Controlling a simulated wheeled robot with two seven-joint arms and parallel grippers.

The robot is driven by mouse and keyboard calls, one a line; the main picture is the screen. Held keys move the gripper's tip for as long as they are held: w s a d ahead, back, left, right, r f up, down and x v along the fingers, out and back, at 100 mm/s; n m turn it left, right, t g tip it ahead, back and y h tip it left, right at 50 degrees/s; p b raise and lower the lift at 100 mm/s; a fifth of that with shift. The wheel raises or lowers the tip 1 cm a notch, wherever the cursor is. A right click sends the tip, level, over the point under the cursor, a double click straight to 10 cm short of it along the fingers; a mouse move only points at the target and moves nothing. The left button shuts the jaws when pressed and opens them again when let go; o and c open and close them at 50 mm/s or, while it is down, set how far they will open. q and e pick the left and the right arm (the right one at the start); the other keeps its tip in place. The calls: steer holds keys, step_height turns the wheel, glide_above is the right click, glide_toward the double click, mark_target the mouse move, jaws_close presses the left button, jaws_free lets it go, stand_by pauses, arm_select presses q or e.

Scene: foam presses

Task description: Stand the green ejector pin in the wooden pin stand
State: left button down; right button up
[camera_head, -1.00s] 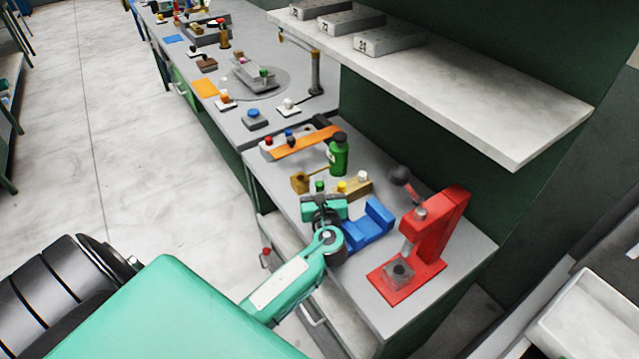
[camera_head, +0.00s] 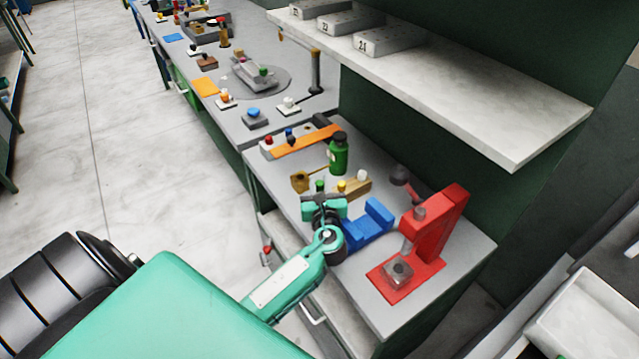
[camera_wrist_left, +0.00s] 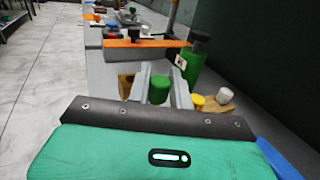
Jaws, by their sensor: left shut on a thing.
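The green ejector pin (camera_head: 320,186) shows only its green top, between the fingers of my left gripper (camera_head: 322,197). In the left wrist view the green top (camera_wrist_left: 158,88) sits between the two grey fingers (camera_wrist_left: 158,84), which are shut on it. The wooden pin stand (camera_head: 353,191) is just right of the gripper and holds a yellow-topped and a white-topped pin. It also shows in the wrist view (camera_wrist_left: 213,106), partly hidden by my gripper. The green pin's lower end is hidden, so I cannot tell whether it is in the stand. My right gripper is not in view.
A green bottle (camera_head: 338,155) stands behind the stand, and a wooden mallet-like piece (camera_head: 300,182) lies to the left. A blue holder (camera_head: 370,226) and a red press (camera_head: 437,235) are to the right. An orange bar (camera_head: 305,140) lies farther back. A shelf (camera_head: 470,110) overhangs the wall side.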

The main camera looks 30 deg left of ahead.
arm_select(q)
steer(key=shift+f+b, duration=0.6)
steer(key=shift+f, duration=0.35)
steer(key=c, duration=1.2)
jaws_free()
steer(key=shift+f, duration=0.1)
steer(key=shift+o, duration=0.2)
steer(key=b+v, duration=0.3)
steer(key=v, duration=1)
steer(key=shift+s+d, duration=0.3)
